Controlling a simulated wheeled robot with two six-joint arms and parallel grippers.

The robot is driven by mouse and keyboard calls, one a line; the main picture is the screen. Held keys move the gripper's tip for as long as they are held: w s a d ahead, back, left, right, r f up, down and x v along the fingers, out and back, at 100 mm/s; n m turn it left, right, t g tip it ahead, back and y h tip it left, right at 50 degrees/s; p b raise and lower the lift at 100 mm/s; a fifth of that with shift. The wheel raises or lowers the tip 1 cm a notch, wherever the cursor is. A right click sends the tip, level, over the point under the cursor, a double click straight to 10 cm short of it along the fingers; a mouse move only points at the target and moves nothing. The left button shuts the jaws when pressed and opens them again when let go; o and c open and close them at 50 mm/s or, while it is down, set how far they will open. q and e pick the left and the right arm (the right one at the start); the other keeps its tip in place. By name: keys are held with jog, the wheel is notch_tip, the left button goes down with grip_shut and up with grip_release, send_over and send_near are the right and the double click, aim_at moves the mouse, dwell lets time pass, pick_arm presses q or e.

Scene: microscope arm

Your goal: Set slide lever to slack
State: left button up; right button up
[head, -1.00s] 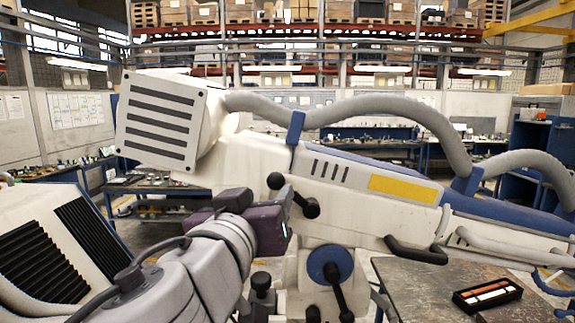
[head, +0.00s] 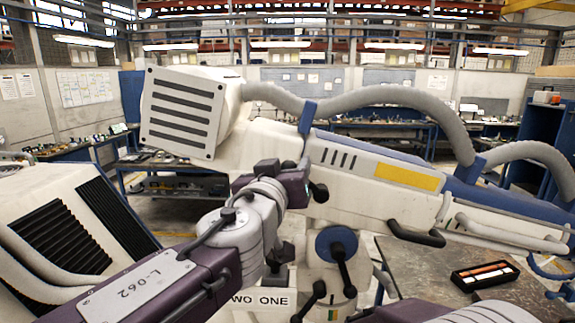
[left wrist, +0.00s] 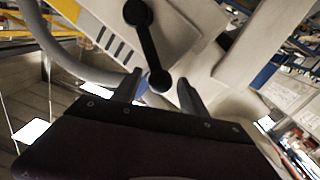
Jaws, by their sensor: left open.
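The microscope arm (head: 345,165) is a long white and blue body with a yellow panel, across the middle of the head view. A black lever with ball knobs (head: 319,193) is on its side. In the left wrist view the lever (left wrist: 149,46) runs from an upper knob to a lower knob. My left gripper (head: 304,186) is open at the lever. In the left wrist view its two fingers (left wrist: 160,88) stand either side of the lower knob; I cannot tell whether they touch it. Which lever is the slide lever is not readable. My right gripper is out of view.
A second black lever (head: 341,262) sits on a blue disc below the arm. A black curved handle (head: 415,236) hangs to the right. A table (head: 410,275) holds a black tray (head: 485,264). A louvred white housing (head: 75,225) stands left.

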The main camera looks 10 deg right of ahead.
pick_arm(q)
jog(key=shift+w+d+f, duration=0.1)
jog(key=shift+w+d, duration=0.05)
grip_shut()
jog(key=shift+f, duration=0.15)
dwell(1.0)
